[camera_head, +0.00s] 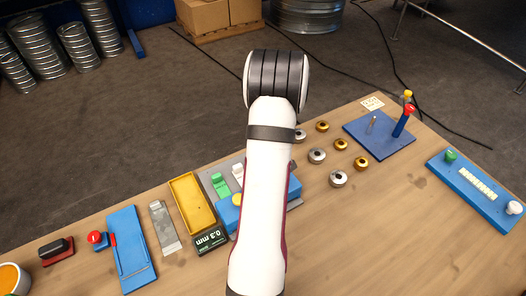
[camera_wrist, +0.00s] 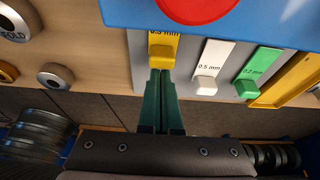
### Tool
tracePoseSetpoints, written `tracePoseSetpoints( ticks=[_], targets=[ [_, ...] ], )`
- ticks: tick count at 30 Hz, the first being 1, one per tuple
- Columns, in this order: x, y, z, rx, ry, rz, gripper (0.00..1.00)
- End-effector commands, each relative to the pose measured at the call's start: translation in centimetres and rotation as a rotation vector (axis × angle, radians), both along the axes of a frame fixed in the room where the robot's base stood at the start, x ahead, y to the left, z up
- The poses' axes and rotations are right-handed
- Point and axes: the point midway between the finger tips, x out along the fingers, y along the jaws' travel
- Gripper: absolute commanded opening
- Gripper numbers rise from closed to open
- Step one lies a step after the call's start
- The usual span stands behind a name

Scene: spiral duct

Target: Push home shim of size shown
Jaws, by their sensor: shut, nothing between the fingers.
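A small black display (camera_head: 210,241) in the head view reads 0.3 mm, upside down. In the wrist view a yellow shim (camera_wrist: 164,50) has a partly covered label that seems to read 0.3 mm. Beside it lie a white 0.5 mm shim (camera_wrist: 208,70) and a green 0.2 mm shim (camera_wrist: 258,75). The far ends of the shims run toward a blue block (camera_wrist: 120,12) with a red disc. My gripper (camera_wrist: 161,72) is shut and empty, its tips at the yellow shim's raised end tab. Whether they touch is unclear. My arm hides the gripper in the head view.
A yellow tray (camera_head: 192,203), a metal strip (camera_head: 163,228) and a blue plate (camera_head: 131,249) lie left. Several silver and gold rings (camera_head: 338,179) lie right, before a blue board with upright posts (camera_head: 379,134). Another blue fixture (camera_head: 475,189) is far right.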

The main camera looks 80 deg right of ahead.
Motion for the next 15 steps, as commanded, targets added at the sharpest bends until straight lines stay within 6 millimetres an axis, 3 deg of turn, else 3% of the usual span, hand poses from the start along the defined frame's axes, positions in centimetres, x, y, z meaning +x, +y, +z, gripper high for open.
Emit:
tracePoseSetpoints(
  ticks=[5,9,15],
  targets=[
    [2.7,-2.7,0.1,-0.007,-0.001,0.006,0.00],
    [1.3,-1.6,4.8,-0.012,-0.002,-0.001,0.00],
    [0.4,-0.5,8.7,-0.009,-0.002,-0.001,0.00]
  ],
)
